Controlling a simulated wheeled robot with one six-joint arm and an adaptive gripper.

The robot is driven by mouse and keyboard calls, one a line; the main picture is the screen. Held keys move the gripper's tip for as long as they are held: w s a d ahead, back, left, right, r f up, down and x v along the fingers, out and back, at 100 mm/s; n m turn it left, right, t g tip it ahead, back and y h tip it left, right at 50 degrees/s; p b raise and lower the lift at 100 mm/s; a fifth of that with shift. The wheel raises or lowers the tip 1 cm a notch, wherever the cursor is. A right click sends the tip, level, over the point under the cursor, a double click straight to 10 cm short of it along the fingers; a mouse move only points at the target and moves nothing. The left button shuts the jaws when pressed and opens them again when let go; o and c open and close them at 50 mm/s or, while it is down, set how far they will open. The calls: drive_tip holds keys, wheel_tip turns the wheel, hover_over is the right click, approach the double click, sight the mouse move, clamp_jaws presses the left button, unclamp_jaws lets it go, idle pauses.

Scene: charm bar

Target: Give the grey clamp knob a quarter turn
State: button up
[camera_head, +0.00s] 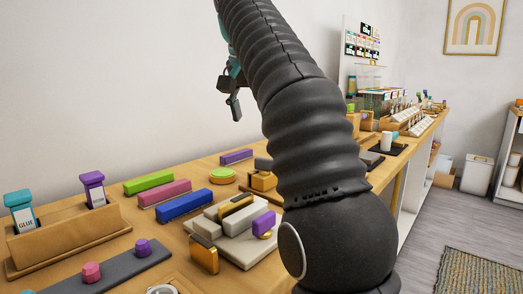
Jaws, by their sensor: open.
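My gripper (231,96) hangs in the air at the upper middle, partly hidden behind my dark ribbed arm. Its dark fingers are small in view and stand apart, with nothing seen between them. It is well above the bench and touches nothing that I can see. I cannot make out the grey clamp knob for sure. A small grey piece (263,163) sits on a wooden block beside my arm, but I cannot tell whether it is the knob. My arm hides part of the bench behind it.
A wooden rack (70,238) holds glue and purple-capped bottles. A dark strip (112,266) bears pink and purple knobs. Green, pink and blue bars (183,206) lie behind a pale board (243,253) with several blocks. A green disc (222,175) is near. Crowded shelves stand far right.

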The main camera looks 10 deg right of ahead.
sight(264, 159)
drive_tip(key=x, duration=1.2)
drive_tip(key=c, duration=1.2)
drive_tip(key=o, duration=0.3)
drive_tip(key=shift+c, duration=1)
drive_tip(key=shift+m+g+h, duration=0.3)
drive_tip(key=shift+m+h, duration=0.3)
drive_tip(key=shift+m, duration=1.1)
drive_tip(key=o, duration=1.1)
drive_tip(key=shift+r, duration=0.1)
